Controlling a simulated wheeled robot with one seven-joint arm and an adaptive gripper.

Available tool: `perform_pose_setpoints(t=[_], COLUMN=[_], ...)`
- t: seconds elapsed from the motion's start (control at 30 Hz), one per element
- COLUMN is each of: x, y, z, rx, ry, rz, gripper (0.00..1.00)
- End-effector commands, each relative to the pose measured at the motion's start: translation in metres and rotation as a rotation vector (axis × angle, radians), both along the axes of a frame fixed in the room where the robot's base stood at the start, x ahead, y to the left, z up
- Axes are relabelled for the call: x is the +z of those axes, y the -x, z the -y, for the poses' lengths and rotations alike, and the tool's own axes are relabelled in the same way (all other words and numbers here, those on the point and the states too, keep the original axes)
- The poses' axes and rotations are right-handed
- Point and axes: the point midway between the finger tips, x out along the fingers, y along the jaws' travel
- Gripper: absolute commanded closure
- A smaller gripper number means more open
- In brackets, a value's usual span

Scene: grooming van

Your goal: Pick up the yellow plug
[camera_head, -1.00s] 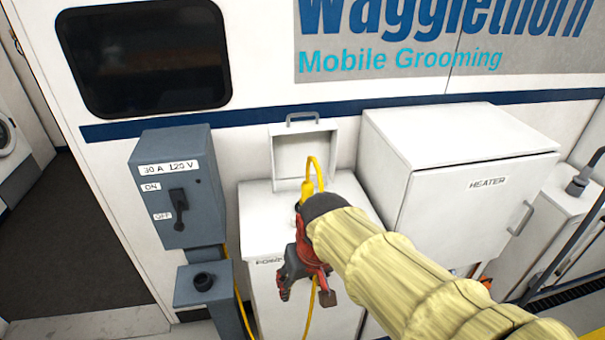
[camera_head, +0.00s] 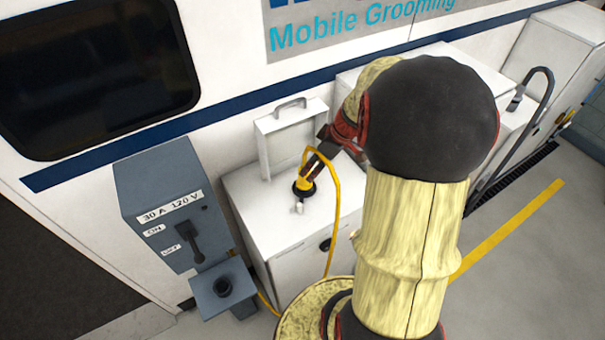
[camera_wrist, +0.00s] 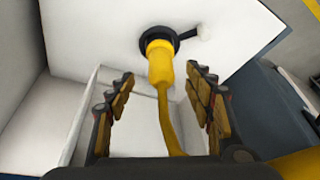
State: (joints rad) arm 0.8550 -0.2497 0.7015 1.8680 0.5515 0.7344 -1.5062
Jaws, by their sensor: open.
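The yellow plug (camera_head: 304,184) stands in a round black socket on top of the white cabinet (camera_head: 262,222), with its yellow cord looping up and down the cabinet front. In the wrist view the plug (camera_wrist: 160,62) lies ahead, between the lines of my two fingers. My gripper (camera_wrist: 160,88) is open, with a padded finger on each side of the plug and cord. Neither finger visibly touches the plug. In the head view my gripper (camera_head: 318,165) is close by the plug's upper right, partly hidden by my arm.
A raised lid (camera_head: 292,137) stands behind the plug. A grey switch box (camera_head: 172,212) and a lower grey box with a round socket (camera_head: 222,287) are at the left. A white heater cabinet (camera_head: 350,80) is behind my arm.

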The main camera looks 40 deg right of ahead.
Motion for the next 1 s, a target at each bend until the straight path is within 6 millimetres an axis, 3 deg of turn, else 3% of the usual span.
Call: perform_pose_setpoints(t=[0.37, 0.7, 1.0], x=[-0.027, -0.065, -0.070], y=[-0.012, -0.030, -0.032], z=[-0.004, -0.010, -0.011], rx=[0.036, 0.036, 0.035], ry=[0.014, 0.014, 0.015], rz=[0.003, 0.001, 0.003], gripper=[0.47, 0.47, 0.47])
